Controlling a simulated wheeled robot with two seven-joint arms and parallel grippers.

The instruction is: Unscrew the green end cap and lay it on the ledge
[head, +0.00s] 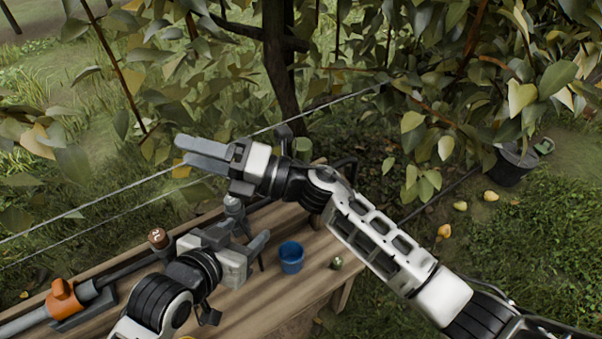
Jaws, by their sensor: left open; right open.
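A small green round piece (336,263) lies on the wooden plank bench (305,290), right of the blue cup; I cannot tell whether it is the green end cap. A larger green cylinder (302,146) shows behind my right arm, partly hidden. My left gripper (238,236) is open and low over the bench, left of the blue cup. A grey upright fitting (234,208) shows just beyond its fingers; contact is unclear. My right gripper (188,152) is open and empty, higher up and pointing left, well away from both green pieces.
A blue cup (291,262) stands on the bench. A grey pipe with an orange fitting (64,298) and a brown-capped piece (157,239) lie at left. Wires, trunk (279,70) and leaves crowd the back. A black pot (512,165) and several fallen pears (444,231) are at right.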

